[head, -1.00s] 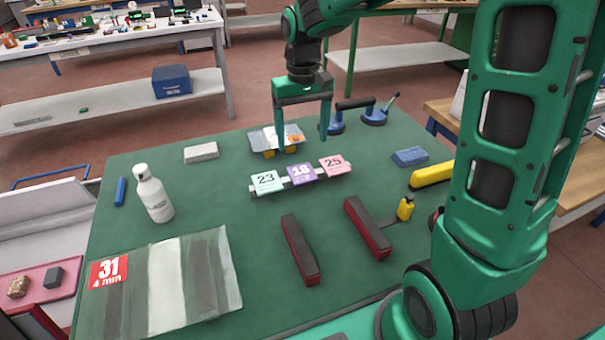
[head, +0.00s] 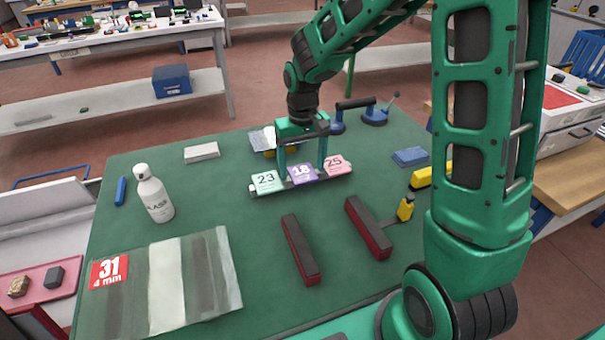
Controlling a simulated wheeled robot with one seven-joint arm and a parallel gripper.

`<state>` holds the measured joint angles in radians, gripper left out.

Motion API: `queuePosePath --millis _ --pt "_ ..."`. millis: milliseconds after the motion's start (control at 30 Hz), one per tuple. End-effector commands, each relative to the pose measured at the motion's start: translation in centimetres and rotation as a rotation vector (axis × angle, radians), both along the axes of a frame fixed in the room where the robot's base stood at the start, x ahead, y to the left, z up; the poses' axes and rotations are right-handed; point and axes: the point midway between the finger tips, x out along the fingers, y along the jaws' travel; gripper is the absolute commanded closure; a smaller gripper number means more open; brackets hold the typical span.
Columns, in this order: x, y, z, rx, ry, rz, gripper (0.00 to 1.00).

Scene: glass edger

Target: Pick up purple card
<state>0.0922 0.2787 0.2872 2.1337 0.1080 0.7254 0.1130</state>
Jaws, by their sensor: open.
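The purple card (head: 303,172), marked 18, stands in the middle of a small dark card holder (head: 318,180) on the green table. A pale mint card (head: 266,181) marked 23 is to its left and a pink card (head: 334,164) marked 25 is to its right. My gripper (head: 302,168) is open and points down just behind the row. Its two fingers are spread to either side of the purple card, with the left tip near the mint card and the right tip near the pink card. I cannot tell whether the fingers touch any card.
A glass sample with yellow pieces (head: 264,140) and a blue double suction lifter (head: 374,116) are behind the holder. Two dark red bars (head: 300,250) lie in front. A white bottle (head: 153,192) stands at left.

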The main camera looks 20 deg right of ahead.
Motion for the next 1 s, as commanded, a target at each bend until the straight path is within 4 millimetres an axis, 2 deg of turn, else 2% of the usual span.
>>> queuePosePath --millis 500,600,700,1000 --pt "0.01 0.03 -0.26 0.000 -0.001 0.001 0.23" --pt "0.01 0.03 -0.25 0.000 -0.001 0.000 0.47" --pt "0.00 0.02 -0.25 0.000 0.000 0.000 0.67" --pt "0.00 0.00 -0.18 0.000 0.000 0.000 0.67"
